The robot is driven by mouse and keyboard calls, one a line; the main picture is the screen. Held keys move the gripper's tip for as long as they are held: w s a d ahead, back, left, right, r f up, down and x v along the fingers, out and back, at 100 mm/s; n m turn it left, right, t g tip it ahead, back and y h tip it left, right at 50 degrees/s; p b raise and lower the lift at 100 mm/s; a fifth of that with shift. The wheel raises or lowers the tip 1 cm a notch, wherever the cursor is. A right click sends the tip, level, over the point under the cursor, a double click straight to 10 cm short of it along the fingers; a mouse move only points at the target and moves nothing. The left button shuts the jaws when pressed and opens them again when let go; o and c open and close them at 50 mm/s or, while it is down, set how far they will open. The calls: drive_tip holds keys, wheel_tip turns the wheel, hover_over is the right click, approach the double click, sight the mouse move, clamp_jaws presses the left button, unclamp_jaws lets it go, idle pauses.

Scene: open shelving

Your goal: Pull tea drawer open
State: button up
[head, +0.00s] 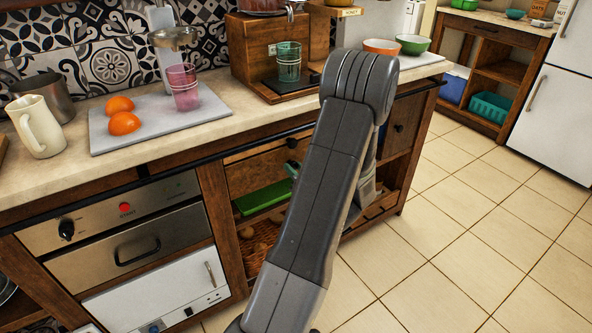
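A wooden drawer front (256,169) with a dark round knob (292,142) is under the counter, left of my arm. Its right part is hidden behind my arm. I cannot read a tea label on it, so I cannot tell if it is the tea drawer. My arm rises through the middle and bends down behind itself toward the cabinet.
The counter holds a grey board (150,124) with oranges, a pink glass (183,88), a white jug (36,126) and a wooden dispenser (246,50). A green tray (262,198) is in the shelf below. The tiled floor (450,240) at right is clear.

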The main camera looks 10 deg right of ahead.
clamp_jaws()
drive_tip(key=p+v, duration=0.1)
drive_tip(key=v, duration=2.1)
drive_tip(key=shift+s, duration=0.35)
drive_tip(key=shift+d+r, duration=0.1)
drive_tip(key=shift+d, duration=0.05)
drive_tip(key=o, duration=0.6)
unclamp_jaws()
drive_tip(key=p+v, duration=0.2)
drive_tip(key=v, duration=1.1)
drive_tip(key=shift+s+d, duration=0.1)
drive_tip(key=shift+s, duration=0.3)
drive_tip(key=shift+w, duration=0.15)
drive_tip(key=b+x, duration=0.1)
drive_tip(key=x, duration=1.2)
drive_tip(key=shift+w+b, duration=0.3)
drive_tip(key=shift+b, duration=0.05)
